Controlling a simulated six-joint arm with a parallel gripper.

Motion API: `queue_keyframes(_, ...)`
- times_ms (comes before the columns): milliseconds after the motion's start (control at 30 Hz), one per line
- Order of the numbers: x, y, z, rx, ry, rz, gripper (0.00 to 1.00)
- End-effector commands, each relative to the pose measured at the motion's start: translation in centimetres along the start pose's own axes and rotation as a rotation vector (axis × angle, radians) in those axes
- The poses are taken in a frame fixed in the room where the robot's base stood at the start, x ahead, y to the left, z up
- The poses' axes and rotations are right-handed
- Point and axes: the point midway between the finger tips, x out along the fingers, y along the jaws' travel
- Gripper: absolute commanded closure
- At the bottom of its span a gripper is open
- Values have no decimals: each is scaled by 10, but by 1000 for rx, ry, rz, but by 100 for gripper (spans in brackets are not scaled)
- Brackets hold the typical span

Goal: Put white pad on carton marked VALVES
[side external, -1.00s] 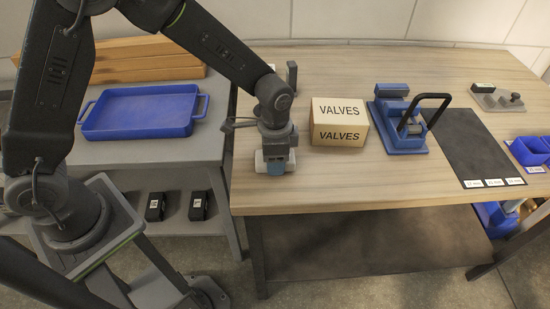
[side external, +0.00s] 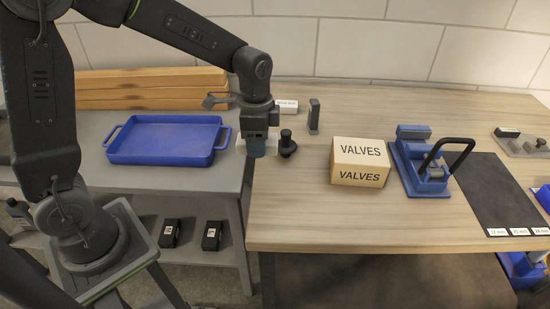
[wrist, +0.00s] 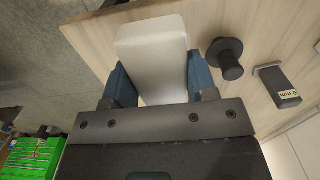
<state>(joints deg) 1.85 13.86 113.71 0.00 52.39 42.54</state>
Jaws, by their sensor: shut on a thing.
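My gripper (side external: 257,148) is shut on the white pad (wrist: 152,50), with one blue finger on each side of it. In the side external view only the ends of the pad (side external: 241,145) show past the fingers. They are at the table's left edge, left of the carton; the height above the table is hard to tell. The carton marked VALVES (side external: 360,162) stands upright on the wooden table (side external: 300,220), and its top is bare.
A black knob-like part (side external: 287,144) stands just right of my gripper, with a dark upright block (side external: 314,115) beyond. A blue clamp fixture (side external: 425,165) stands right of the carton. A blue tray (side external: 165,138) lies on the grey bench. Table front left is clear.

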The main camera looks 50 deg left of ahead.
Motion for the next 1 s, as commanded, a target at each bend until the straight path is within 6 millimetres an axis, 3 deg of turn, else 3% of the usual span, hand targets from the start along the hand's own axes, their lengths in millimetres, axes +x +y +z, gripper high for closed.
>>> queue_keyframes(167, -7, -7, 9, 0, 0, 0, 70)
queue_keyframes(333, -13, -15, 0, 2, 1, -1, 70)
queue_keyframes(700, -58, -58, -78, 9, 1, -1, 70)
queue_keyframes(1000, -82, -72, -115, 11, 0, 0, 70)
